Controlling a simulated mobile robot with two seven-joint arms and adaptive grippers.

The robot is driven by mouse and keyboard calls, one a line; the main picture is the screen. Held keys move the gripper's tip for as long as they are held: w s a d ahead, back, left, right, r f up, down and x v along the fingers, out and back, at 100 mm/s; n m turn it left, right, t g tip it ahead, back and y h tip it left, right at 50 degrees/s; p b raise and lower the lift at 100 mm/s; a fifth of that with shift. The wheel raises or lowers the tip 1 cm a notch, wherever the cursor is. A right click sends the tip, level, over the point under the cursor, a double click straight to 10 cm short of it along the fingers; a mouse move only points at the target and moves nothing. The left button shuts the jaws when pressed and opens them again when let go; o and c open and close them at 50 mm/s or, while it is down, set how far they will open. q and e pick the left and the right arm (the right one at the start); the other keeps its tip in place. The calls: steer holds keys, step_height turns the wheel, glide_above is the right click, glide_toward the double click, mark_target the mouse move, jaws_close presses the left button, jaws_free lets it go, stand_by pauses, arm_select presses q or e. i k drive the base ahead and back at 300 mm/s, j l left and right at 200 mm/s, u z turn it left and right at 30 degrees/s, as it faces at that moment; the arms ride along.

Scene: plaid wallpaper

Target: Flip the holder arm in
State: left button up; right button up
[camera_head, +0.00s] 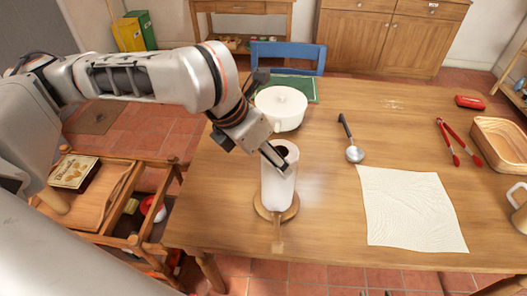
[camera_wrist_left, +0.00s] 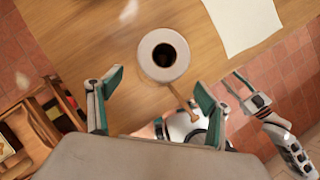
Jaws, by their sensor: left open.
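The white paper towel roll (camera_head: 279,180) stands upright on a round wooden base (camera_head: 262,211) near the table's front edge. The wooden holder arm (camera_head: 278,240) sticks out from the base toward the front edge; it also shows in the left wrist view (camera_wrist_left: 181,100), running from the roll to the lower right. My left gripper (camera_head: 277,160) is at the top of the roll in the head view. In the left wrist view its green-padded fingers (camera_wrist_left: 158,95) are apart with nothing between them at the tips. My right gripper (camera_wrist_left: 240,88) shows at the right, its fingers apart and empty.
A ladle (camera_head: 353,148), a white cloth (camera_head: 410,208), red tongs (camera_head: 458,146) and a basket (camera_head: 500,145) lie to the right. A wooden trolley (camera_head: 125,195) stands left of the table (camera_head: 350,258).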

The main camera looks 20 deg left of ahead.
mark_target(277, 246)
steer(key=k+j, duration=0.65)
steer(key=k, duration=0.25)
